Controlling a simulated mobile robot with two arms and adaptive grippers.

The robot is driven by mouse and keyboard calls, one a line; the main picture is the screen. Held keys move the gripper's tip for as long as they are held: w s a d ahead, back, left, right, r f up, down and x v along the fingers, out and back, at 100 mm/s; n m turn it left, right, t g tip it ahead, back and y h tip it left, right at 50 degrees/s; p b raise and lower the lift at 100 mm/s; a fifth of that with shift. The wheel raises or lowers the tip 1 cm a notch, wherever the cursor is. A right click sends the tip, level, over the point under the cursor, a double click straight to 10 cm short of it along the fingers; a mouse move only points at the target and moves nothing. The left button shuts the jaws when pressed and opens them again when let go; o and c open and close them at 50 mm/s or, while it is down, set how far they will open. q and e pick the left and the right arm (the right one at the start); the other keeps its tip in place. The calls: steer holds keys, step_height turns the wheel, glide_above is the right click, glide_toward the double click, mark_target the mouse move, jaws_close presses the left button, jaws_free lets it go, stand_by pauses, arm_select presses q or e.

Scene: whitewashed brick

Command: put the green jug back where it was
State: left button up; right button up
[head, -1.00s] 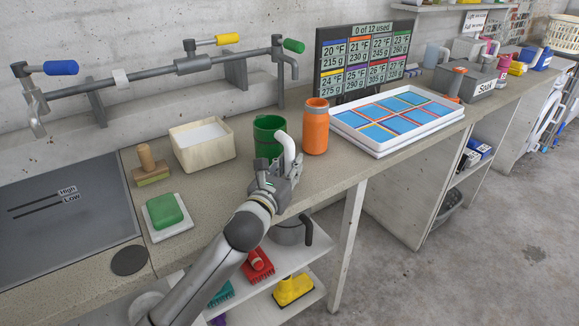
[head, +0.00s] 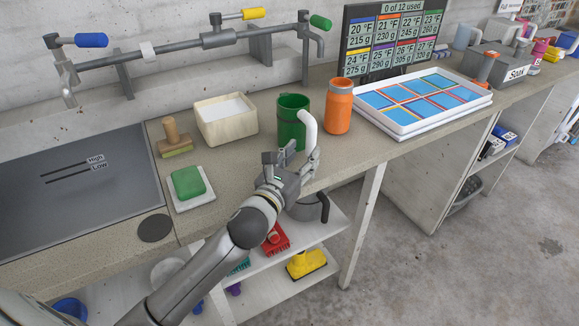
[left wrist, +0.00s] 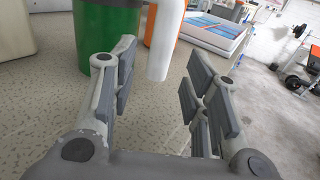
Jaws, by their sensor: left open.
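The green jug (head: 289,108) stands upright on the counter, between the cream tub and the orange bottle. Its white handle (head: 308,128) points towards me. My left gripper (head: 291,158) is open just in front of the jug, at the counter's front edge. In the left wrist view the green jug (left wrist: 106,38) is at the upper left, cut off by the frame. Its white handle (left wrist: 163,40) hangs between and beyond the two spread fingers (left wrist: 158,70), with gaps on both sides. My right gripper is in neither view.
An orange bottle (head: 338,108) stands close to the jug's right. A cream tub (head: 226,120) is to its left, with a green sponge (head: 188,182) nearer. A white tray (head: 440,118) lies further right. A pipe rail (head: 215,40) runs behind.

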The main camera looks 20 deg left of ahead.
arm_select(q)
steer(key=s, duration=0.6)
steer(key=shift+s+a+p, duration=0.2)
steer(key=shift+a+p, duration=0.05)
steer(key=shift+p, duration=0.1)
